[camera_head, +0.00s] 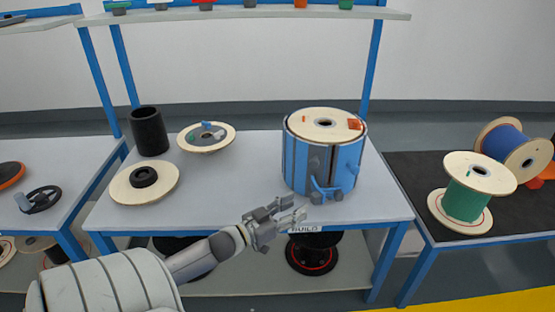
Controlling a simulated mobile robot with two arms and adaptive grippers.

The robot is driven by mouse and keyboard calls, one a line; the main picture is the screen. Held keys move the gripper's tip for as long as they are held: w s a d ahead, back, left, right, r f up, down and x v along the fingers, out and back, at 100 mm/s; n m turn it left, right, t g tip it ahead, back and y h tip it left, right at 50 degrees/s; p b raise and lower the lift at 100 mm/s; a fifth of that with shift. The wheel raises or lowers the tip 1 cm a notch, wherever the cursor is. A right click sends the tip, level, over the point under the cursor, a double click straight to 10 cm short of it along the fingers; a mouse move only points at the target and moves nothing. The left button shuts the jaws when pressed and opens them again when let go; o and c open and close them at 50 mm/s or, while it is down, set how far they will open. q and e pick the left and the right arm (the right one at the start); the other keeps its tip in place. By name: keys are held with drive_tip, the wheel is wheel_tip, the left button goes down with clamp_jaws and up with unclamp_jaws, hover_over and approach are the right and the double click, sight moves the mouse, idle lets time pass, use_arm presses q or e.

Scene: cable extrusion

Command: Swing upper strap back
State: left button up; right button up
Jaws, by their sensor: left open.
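A blue drum-shaped fixture (295,160) stands upright on the right part of the grey worktable (232,200). A pale wooden disc (340,118) with a dark centre hole and small orange marks tops it. I cannot tell which part is the upper strap. My left gripper (297,211) is open and empty, in front of the drum and near the table's front edge, apparently just short of the latch parts. My right gripper is not in view.
A black cylinder (149,131), a wooden disc with a black ring (122,185) and another disc with small parts (223,142) stand on the left of the worktable. Green (466,201) and blue (505,145) spools are on the right table. The worktable's middle is clear.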

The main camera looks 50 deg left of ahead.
use_arm(q)
drive_tip(key=shift+s+a, duration=0.2)
drive_tip(key=shift+s, duration=1.1)
drive_tip(key=shift+s+a, duration=0.2)
drive_tip(key=shift+s, duration=1.1)
